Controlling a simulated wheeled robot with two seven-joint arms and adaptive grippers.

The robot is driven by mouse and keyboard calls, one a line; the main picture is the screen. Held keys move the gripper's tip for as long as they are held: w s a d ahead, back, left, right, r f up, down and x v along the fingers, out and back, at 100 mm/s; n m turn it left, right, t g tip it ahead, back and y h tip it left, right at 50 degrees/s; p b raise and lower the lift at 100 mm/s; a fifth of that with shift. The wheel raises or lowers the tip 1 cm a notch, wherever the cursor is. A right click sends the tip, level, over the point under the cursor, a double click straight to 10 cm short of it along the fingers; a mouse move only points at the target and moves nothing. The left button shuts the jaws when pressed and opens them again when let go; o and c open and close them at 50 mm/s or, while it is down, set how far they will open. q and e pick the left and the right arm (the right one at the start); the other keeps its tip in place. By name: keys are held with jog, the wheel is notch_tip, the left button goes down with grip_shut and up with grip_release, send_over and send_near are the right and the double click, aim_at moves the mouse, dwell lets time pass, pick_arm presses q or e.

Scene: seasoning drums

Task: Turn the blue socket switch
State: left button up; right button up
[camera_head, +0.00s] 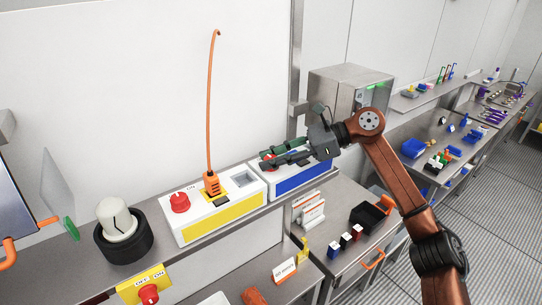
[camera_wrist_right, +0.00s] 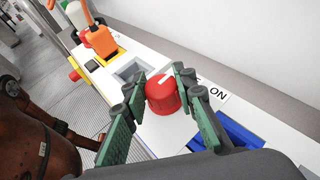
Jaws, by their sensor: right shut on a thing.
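The blue socket box (camera_head: 303,180) is white with a blue front panel and stands on the steel shelf, right of the yellow one. Its red switch knob (camera_wrist_right: 162,95) has a white mark and sits beside an "ON" label (camera_wrist_right: 217,93). My right gripper (camera_head: 272,157) reaches in from the right over this box. In the wrist view its green fingers (camera_wrist_right: 160,100) are on both sides of the red knob, shut on it. In the head view the fingers mostly hide the knob. The blue socket (camera_wrist_right: 228,135) is partly hidden by a finger. My left gripper is not in view.
The yellow socket box (camera_head: 222,220) stands close on the left, with its own red knob (camera_head: 180,202) and an orange plug (camera_head: 212,184) whose cord rises. A black-and-white drum (camera_head: 122,240) stands further left. A steel box (camera_head: 350,88) is behind my right arm.

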dwell(0.4)
jog(key=o, duration=1.2)
jog(key=shift+d, duration=0.1)
jog(key=v, duration=1.1)
jog(key=shift+d+r, duration=0.25)
jog(key=shift+d, duration=0.1)
jog(key=shift+w, duration=0.15)
